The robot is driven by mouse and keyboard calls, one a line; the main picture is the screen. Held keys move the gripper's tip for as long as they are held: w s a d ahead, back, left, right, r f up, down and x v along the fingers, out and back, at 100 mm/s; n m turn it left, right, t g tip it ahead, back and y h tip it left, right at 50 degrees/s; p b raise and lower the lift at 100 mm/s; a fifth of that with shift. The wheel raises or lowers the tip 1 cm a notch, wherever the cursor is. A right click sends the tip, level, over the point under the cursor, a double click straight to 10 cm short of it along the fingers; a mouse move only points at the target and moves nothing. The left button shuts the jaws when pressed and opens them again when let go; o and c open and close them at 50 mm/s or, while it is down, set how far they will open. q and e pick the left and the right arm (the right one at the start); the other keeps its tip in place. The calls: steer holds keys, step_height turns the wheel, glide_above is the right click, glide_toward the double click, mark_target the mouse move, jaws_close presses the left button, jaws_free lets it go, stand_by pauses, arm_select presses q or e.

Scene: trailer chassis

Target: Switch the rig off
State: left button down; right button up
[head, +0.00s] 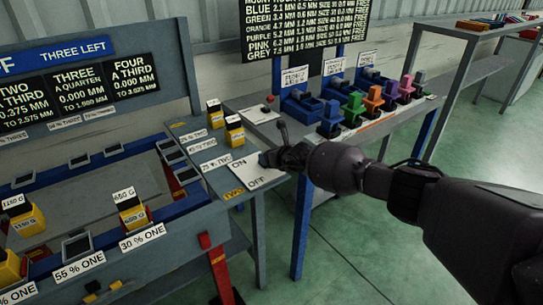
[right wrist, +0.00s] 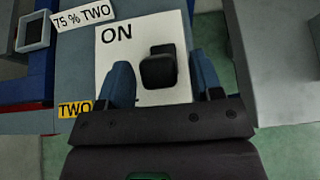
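The switch is a white plate (head: 247,175) marked ON and OFF, on a narrow grey stand with a yellow TWO tag. In the right wrist view the plate (right wrist: 112,62) shows ON at its top left, and a black lever block (right wrist: 162,68) stands on it. My right gripper (head: 271,157) is over the plate. Its two blue fingers (right wrist: 160,78) are apart, one on each side of the lever, with visible gaps. The OFF word is hidden in the wrist view. My left gripper is in neither view.
Yellow weight blocks (head: 234,134) stand behind the plate. Another white plate (head: 257,114) with a red knob lies farther back. A blue-framed rig (head: 185,215) with weights is at left. Coloured parts (head: 375,100) stand on the bench at right. Green floor is clear in front.

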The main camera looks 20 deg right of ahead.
steer(key=shift+s+d+r+p, duration=0.1)
steer(key=shift+s+r+p, duration=0.3)
steer(key=shift+p, duration=0.15)
steer(key=p+v, duration=0.3)
steer(key=shift+s, duration=0.2)
steer(key=p+v, duration=0.1)
steer(key=v, duration=0.5)
steer(key=shift+s+d, duration=0.15)
steer(key=shift+d, duration=0.05)
steer(key=shift+r, duration=0.1)
